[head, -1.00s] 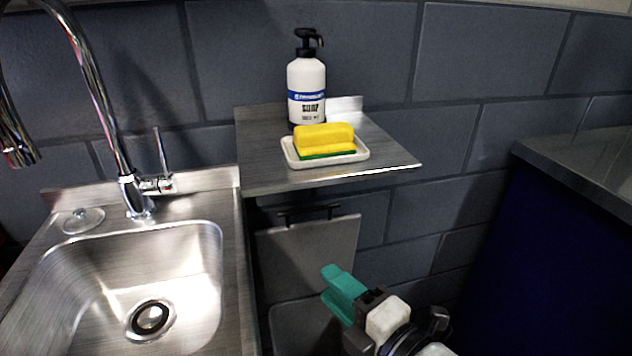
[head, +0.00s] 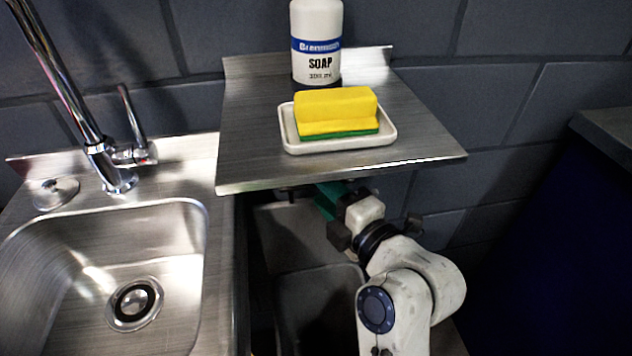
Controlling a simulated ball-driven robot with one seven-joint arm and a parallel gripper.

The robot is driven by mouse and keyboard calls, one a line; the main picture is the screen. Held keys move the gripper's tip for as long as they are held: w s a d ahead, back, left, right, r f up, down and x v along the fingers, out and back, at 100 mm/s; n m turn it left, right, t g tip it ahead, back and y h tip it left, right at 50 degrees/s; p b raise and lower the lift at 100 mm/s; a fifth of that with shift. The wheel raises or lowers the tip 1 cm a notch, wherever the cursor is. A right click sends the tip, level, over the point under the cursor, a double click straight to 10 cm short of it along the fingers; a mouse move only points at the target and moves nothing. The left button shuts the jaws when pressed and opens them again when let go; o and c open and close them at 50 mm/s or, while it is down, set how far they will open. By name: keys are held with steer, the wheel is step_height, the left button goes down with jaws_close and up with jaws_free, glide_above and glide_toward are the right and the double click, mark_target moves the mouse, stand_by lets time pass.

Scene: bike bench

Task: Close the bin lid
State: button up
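The grey bin stands below the metal shelf, between the sink and my arm; its rim (head: 318,268) and dark inside show. Its lid (head: 288,232) stands raised at the back, so the bin is open. The shelf hides the lid's upper part, and my arm covers its right side. My gripper (head: 326,198), with teal fingers, is at the shelf's front edge, partly under it, by the upper right part of the lid. Whether it touches the lid, and whether its fingers are open or shut, I cannot tell.
The metal shelf (head: 240,160) overhangs the bin and bears a soap bottle (head: 317,45) and a yellow-green sponge (head: 337,110) on a white dish (head: 290,130). A steel sink (head: 190,260) with a tap is at left. A dark blue cabinet (head: 570,230) stands at right.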

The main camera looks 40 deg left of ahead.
steer(key=shift+x, duration=1.8)
steer(key=shift+s, duration=0.1)
steer(key=shift+c, duration=0.4)
jaws_close()
steer(key=shift+f, duration=0.1)
